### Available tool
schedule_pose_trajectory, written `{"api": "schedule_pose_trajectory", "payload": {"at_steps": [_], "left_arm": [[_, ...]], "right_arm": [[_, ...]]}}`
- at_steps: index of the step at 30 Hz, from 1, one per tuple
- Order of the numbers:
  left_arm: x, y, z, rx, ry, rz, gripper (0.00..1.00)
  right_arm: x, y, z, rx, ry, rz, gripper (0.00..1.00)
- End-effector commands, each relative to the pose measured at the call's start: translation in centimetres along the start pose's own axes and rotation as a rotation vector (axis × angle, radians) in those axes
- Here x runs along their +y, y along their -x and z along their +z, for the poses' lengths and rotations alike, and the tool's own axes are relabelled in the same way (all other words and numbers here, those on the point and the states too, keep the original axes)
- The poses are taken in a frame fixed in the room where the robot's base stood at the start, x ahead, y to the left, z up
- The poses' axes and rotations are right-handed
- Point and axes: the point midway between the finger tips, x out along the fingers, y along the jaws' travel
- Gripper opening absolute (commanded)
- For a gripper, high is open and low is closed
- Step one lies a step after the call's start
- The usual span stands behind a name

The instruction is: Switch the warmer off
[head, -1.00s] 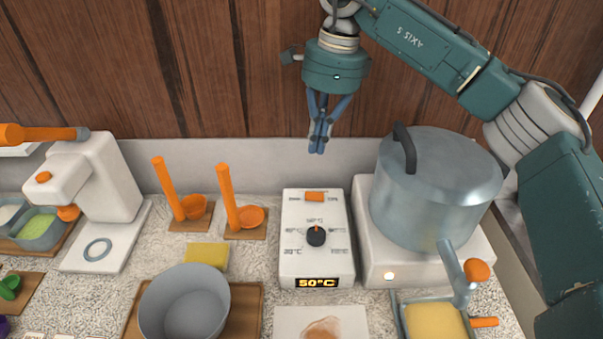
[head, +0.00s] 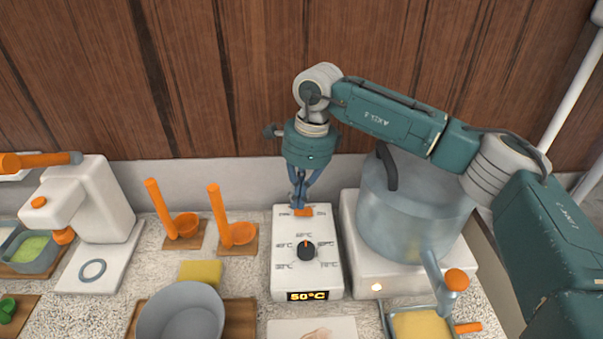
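The warmer control box (head: 322,264) is a white unit standing at the middle of the counter. It has a black dial (head: 306,251) with temperature marks around it and a lit display (head: 308,296) reading 50°C. An orange switch (head: 304,211) sits at its far end, partly hidden by my gripper. My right gripper (head: 300,206) points down at this switch, with its fingertips together and nothing seen between them. The tips are at or just above the switch; I cannot tell whether they touch. My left gripper is not in view.
A large lidded steel pot (head: 405,215) stands on a white base (head: 352,235) right of the box, under my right arm. Orange ladles (head: 222,215) stand to the left.

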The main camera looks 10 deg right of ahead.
Motion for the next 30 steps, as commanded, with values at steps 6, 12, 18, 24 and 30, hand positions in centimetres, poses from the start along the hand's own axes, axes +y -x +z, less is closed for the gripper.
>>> {"api": "schedule_pose_trajectory", "payload": {"at_steps": [6,12,18,24,30], "left_arm": [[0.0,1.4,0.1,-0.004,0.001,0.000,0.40],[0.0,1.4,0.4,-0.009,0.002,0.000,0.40],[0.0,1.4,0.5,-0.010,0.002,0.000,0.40],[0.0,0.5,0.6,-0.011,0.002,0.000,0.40],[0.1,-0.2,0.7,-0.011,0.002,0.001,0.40]], "right_arm": [[0.0,-2.5,0.1,0.001,0.001,0.001,0.00],[0.0,-3.2,0.0,0.001,0.001,-0.001,0.00],[0.0,-3.2,0.0,0.001,0.001,-0.001,0.00],[0.0,-3.9,0.1,0.001,0.001,-0.001,0.00],[0.0,-4.0,0.3,0.001,0.001,-0.001,0.00]]}}
